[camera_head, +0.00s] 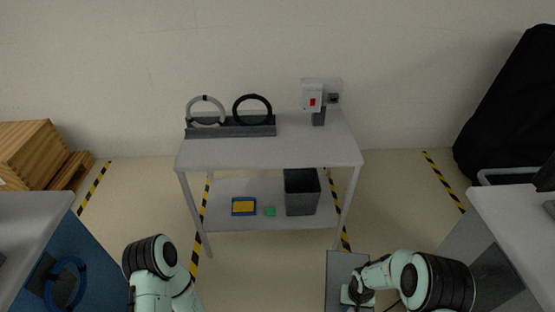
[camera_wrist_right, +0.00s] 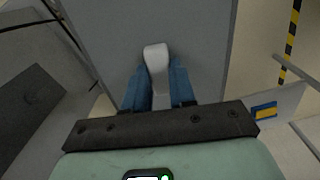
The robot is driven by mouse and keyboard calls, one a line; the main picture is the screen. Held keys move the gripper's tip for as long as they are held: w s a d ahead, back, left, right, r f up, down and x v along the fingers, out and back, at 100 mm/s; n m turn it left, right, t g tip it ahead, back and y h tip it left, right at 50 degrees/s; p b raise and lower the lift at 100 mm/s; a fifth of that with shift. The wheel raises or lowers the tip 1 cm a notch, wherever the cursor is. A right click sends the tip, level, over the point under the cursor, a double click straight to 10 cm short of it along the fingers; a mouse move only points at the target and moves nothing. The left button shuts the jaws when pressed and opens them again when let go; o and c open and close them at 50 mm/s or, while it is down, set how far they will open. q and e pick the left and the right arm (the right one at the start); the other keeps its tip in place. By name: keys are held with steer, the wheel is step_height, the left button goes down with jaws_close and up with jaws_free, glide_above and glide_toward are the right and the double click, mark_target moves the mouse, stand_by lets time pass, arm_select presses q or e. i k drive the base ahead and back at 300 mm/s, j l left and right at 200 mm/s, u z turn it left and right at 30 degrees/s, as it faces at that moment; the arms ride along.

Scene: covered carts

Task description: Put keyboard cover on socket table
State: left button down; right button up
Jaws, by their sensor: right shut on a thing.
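The keyboard cover is a flat grey panel (camera_head: 340,266) at the bottom right of centre in the head view. Its pale handle (camera_wrist_right: 155,58) stands between the blue fingers of my right gripper (camera_wrist_right: 157,85), which are shut on it. In the head view my right gripper (camera_head: 357,294) is partly hidden by my arm. The panel hangs in front of and right of the socket table (camera_head: 265,153), apart from its top. The table carries a socket box with a red switch (camera_head: 312,98) at its back right. My left arm shows low on the left, its gripper out of view.
A rack (camera_head: 231,131) with a grey and a black ring stands at the table's back left. The middle and front top is clear. A bin (camera_head: 302,192) is on the lower shelf. White-topped carts stand left (camera_head: 25,215) and right (camera_head: 515,225).

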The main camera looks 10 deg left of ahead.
mark_target(297, 155)
steer(key=i+j+u, duration=0.15)
steer(key=i+j, duration=0.6)
